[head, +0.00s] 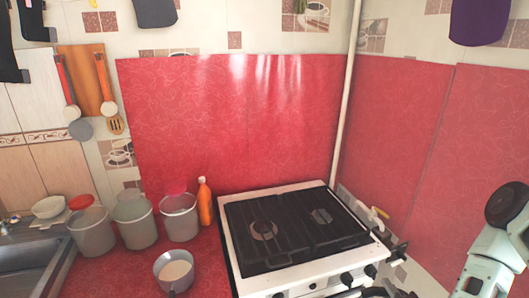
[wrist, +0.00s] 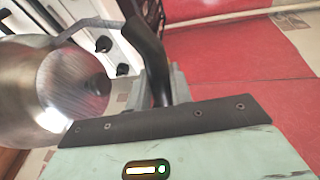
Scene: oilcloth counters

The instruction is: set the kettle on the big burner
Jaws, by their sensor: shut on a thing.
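In the wrist view, the kettle has a shiny steel body (wrist: 40,95) at the left and a black handle (wrist: 148,50). My gripper (wrist: 163,85) is shut on this handle, and the kettle hangs to its left. The stove (head: 300,284) is white with a black grate; two burners show under it, a left one (head: 263,230) and a right one (head: 321,216). I cannot surely tell which is bigger. No kettle stands on the grate. In the wrist view, the stove's white front (wrist: 85,22) with dark knobs is beyond the kettle.
Several grey buckets, one (head: 179,217) nearest the stove, stand left of it with an orange bottle (head: 205,203). A grey pan (head: 173,270) with pale contents sits in front of them. A sink (head: 18,262) is at far left. A pipe (head: 346,95) rises behind the stove.

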